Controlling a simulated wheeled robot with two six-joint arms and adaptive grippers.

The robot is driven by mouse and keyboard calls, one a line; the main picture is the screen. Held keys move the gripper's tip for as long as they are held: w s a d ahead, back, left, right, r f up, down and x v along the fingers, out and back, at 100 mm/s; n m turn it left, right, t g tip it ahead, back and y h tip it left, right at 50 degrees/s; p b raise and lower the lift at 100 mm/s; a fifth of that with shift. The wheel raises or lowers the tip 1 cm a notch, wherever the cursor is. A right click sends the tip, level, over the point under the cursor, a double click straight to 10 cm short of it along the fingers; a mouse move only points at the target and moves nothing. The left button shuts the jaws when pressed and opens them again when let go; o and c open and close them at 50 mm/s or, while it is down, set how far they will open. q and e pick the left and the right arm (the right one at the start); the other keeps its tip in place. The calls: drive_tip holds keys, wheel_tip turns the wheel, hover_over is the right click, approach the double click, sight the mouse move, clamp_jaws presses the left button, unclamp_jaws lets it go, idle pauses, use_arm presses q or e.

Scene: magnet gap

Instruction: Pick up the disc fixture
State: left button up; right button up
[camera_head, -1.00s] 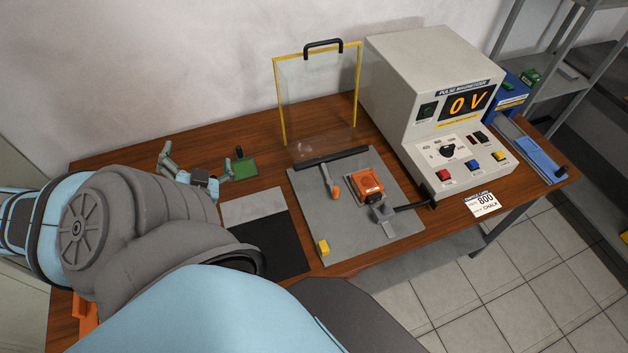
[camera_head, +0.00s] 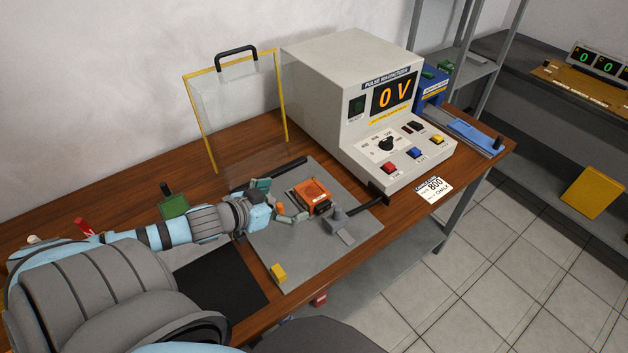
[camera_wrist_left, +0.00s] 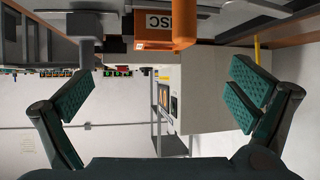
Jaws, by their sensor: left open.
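The disc fixture (camera_head: 311,196) is an orange block with a dark front, sitting on the grey plate (camera_head: 350,249) in front of the magnetizer. In the left wrist view, which looks upside down, an orange block marked with letters ending "ISC" (camera_wrist_left: 160,22) shows at top centre. My left gripper (camera_head: 279,203) is just left of the fixture in the head view, its fingers spread and pointing at it. In the left wrist view the open fingers (camera_wrist_left: 166,85) stand wide apart with nothing between their pads. My right gripper does not show.
The grey magnetizer (camera_head: 352,108) reads 0 V behind the plate. A clear guard with a yellow frame (camera_head: 193,117) stands behind my left forearm. A grey clamp (camera_head: 339,220) is close in front of the fixture.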

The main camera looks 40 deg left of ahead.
sight(316, 191)
use_arm(q)
drive_tip(key=b+x, duration=0.2)
drive_tip(key=x, duration=0.1)
drive_tip(key=b+x, duration=0.2)
drive_tip(key=shift+w+f+b, duration=0.1)
drive_tip(key=shift+f+b, duration=0.3)
drive_tip(key=shift+f, duration=0.2)
drive_tip(key=b+x, duration=0.2)
drive_tip(key=x, duration=0.1)
drive_tip(key=r+b+x, duration=0.1)
drive_tip(key=x, duration=0.1)
drive_tip(key=shift+w+d+f, duration=0.15)
drive_tip(key=shift+w+d, duration=0.15)
drive_tip(key=shift+w, duration=0.2)
drive_tip(key=c, duration=1.5)
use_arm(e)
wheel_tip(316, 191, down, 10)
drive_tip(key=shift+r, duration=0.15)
